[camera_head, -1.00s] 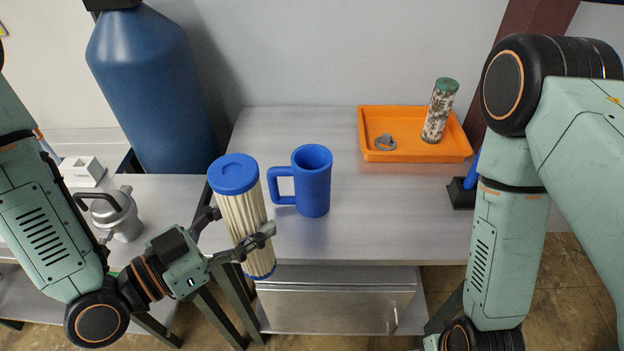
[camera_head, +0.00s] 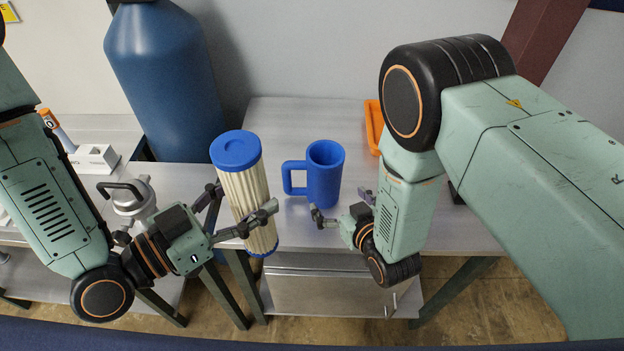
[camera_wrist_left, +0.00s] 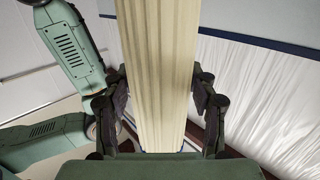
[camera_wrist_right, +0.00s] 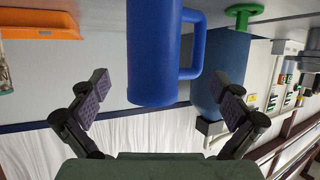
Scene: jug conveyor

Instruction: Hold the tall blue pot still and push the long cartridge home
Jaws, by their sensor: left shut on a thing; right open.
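The tall blue pot (camera_head: 324,174) stands upright on the table, its handle toward the left in the head view. It also shows in the right wrist view (camera_wrist_right: 152,55). The long cartridge (camera_head: 247,192), pleated and cream with blue caps, is left of the pot, apart from it and slightly tilted. My left gripper (camera_head: 246,212) is shut on the cartridge around its middle; the left wrist view shows the pleated body (camera_wrist_left: 158,70) between both fingers. My right gripper (camera_head: 342,206) is open and empty, just in front of the pot, with the pot ahead between its fingers.
An orange tray (camera_head: 374,125) is at the back right, mostly hidden by my right arm. A large blue cylinder (camera_head: 165,80) stands behind on the left. A metal lidded vessel (camera_head: 131,200) and a white box (camera_head: 95,158) are on the left table (camera_head: 185,190).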

